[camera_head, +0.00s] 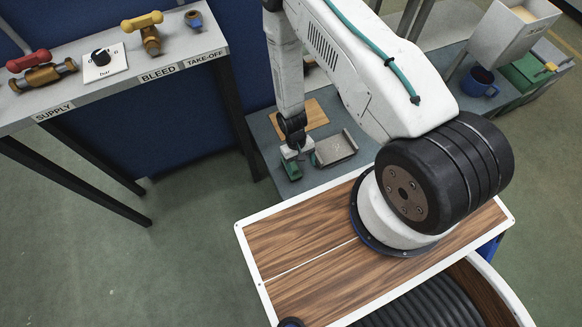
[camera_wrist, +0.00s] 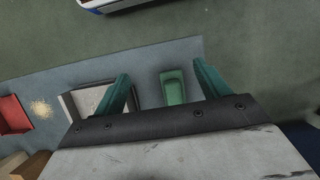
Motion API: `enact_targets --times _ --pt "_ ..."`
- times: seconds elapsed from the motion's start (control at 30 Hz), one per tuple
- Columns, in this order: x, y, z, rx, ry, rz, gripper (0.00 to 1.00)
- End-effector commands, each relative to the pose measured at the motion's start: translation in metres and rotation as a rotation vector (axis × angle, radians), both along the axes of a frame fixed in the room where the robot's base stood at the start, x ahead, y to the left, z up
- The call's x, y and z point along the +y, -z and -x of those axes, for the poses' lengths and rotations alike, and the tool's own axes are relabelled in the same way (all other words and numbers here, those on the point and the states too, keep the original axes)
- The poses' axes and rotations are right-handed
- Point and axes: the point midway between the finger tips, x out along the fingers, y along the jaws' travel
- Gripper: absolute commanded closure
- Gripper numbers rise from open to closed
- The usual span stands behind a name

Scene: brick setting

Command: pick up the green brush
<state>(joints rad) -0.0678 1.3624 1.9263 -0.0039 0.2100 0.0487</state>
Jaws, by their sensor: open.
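The green brush (camera_wrist: 174,87) lies on the grey bench top and shows between my fingers in the wrist view, nearer the right finger. In the head view a small green piece, which looks like the brush (camera_head: 292,171), sits just below my gripper (camera_head: 297,157). My gripper (camera_wrist: 161,72) is open, its two teal fingers spread and nothing held between them. Its height above the brush is hard to tell. A grey dustpan (camera_head: 336,149) lies just right of the brush in the head view; in the wrist view my left finger partly covers the dustpan (camera_wrist: 84,99).
A red container (camera_wrist: 12,115) and a pale crumb pile (camera_wrist: 41,108) lie left in the wrist view. A wooden board (camera_head: 301,119) lies behind the brush. A blue mug (camera_head: 479,82) and green box (camera_head: 526,72) stand far right. A valve bench (camera_head: 140,85) stands left.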

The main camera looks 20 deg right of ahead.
Motion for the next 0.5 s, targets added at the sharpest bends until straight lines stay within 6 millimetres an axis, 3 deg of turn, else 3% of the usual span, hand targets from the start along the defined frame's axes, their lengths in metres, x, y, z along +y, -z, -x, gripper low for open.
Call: enact_targets --times 0.07,0.17,0.23,0.3,0.5 --pt "0.000 0.033 0.003 -0.049 0.003 -0.002 0.25" --pt "0.002 0.060 -0.019 -0.166 0.011 -0.009 0.25" --pt "0.004 0.061 -0.048 -0.258 0.014 -0.015 0.25" --pt "0.005 0.062 -0.063 -0.314 0.018 -0.018 0.25" --pt "0.006 0.073 -0.072 -0.360 0.023 -0.021 0.25"
